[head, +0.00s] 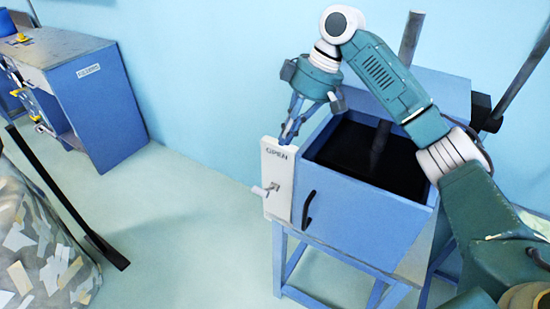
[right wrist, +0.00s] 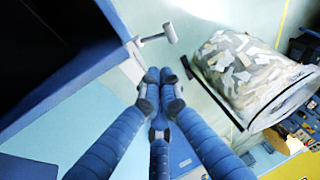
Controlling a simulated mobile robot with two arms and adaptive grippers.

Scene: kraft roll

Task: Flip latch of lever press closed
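The lever press (head: 365,215) is a blue box on legs, open at the top with a dark inside. A white panel (head: 277,165) marked "OPEN" is on its left corner. The latch (head: 268,189) is a small light T-shaped handle standing out from this panel. In the right wrist view the latch (right wrist: 158,36) is just beyond my fingertips, apart from them. My right gripper (head: 287,137) points down beside the panel's top, above the latch. In the right wrist view its fingers (right wrist: 158,77) are together with nothing seen between them. My left gripper is out of view.
A dark upright bar (head: 411,38) rises from the press. A black handle (head: 308,208) is on its front. A blue workbench (head: 100,105) stands at the left wall. A clear bag of paper scraps (head: 45,250) is at lower left. The floor between is mostly clear.

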